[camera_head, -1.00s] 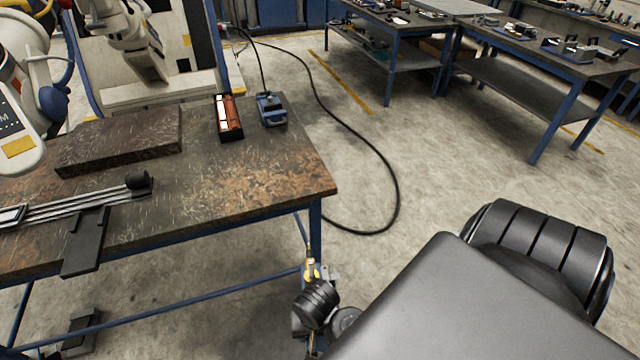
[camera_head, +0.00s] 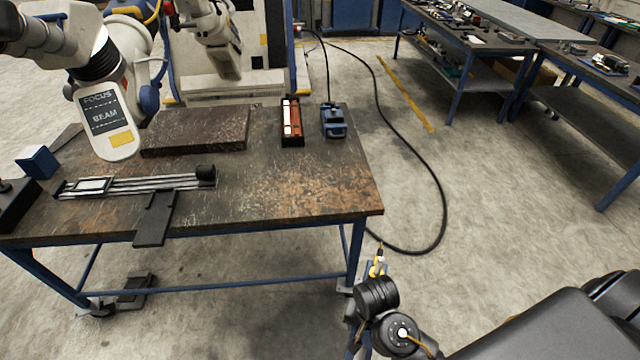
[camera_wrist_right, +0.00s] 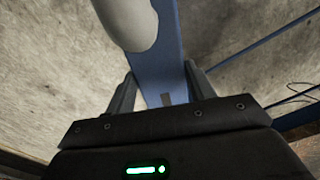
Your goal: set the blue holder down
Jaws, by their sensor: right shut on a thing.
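In the right wrist view, my right gripper (camera_wrist_right: 160,92) is shut on a blue piece (camera_wrist_right: 165,72), which fills the gap between its fingers and runs up out of the picture; I take it as the blue holder. A pale rounded part (camera_wrist_right: 130,18) covers some of its upper end. In the head view, my right arm is at the lower right, in front of the worktable (camera_head: 300,190) and beyond its front right corner. The held piece cannot be made out clearly there. My left gripper is not in view.
A black cable (camera_head: 440,200) lies on the floor.

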